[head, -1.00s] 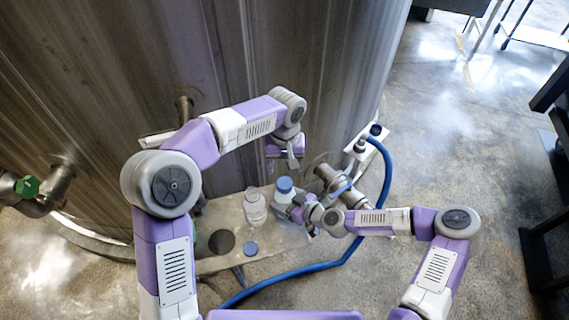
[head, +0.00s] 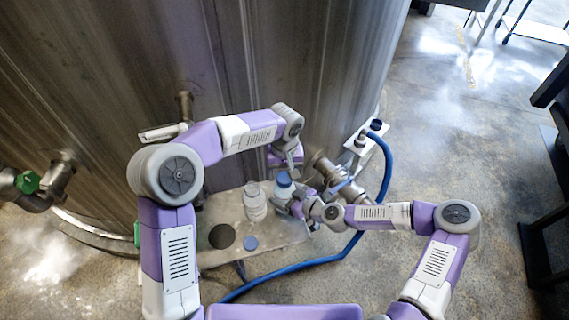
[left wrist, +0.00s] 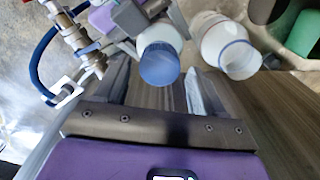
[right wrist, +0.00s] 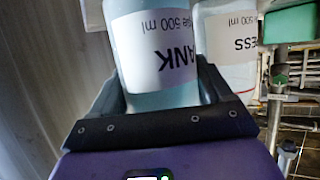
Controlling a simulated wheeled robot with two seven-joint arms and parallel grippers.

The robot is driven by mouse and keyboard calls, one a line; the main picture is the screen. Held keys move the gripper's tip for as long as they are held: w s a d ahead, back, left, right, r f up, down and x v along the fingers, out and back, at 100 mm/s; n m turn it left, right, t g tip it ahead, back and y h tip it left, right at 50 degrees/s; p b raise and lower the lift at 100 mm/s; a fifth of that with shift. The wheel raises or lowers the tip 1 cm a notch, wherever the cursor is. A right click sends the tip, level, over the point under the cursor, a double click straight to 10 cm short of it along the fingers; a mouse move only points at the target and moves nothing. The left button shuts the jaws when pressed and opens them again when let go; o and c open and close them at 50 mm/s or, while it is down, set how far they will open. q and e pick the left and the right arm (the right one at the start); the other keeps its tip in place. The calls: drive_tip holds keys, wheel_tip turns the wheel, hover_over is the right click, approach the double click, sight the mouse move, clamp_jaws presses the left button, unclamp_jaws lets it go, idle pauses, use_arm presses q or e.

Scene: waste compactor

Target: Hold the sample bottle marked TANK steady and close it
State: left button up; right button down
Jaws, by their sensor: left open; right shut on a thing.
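The sample bottle marked TANK (right wrist: 160,50) is upright in the right wrist view, with a pale blue-grey body and white label. My right gripper (head: 299,208) is shut on its body. A blue cap (left wrist: 159,64) sits on its mouth; whether it is screwed tight cannot be told. The cap also shows in the head view (head: 284,179). My left gripper (head: 292,164) is open, pointing down just above the cap. In the left wrist view the cap appears between its fingertips, and no contact is visible.
A second bottle (head: 255,203), its label ending in ESS, stands uncapped close by on the small table (head: 275,236). A loose blue cap (head: 250,243) and a dark disc (head: 221,236) lie there. A steel valve (head: 330,172) and blue hose (head: 352,246) are at the right; the tank wall rises behind.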

use_arm(q)
drive_tip(key=shift+f, duration=0.8)
drive_tip(key=shift+c, duration=0.3)
drive_tip(key=c, duration=1)
drive_tip(key=m, duration=0.6)
drive_tip(key=shift+m, duration=0.4)
drive_tip(key=shift+c, duration=0.2)
drive_tip(key=m, duration=0.5)
drive_tip(key=shift+m, duration=0.3)
drive_tip(key=o, duration=1.2)
drive_tip(key=shift+o, duration=0.2)
wheel_tip(320, 180, up, 12)
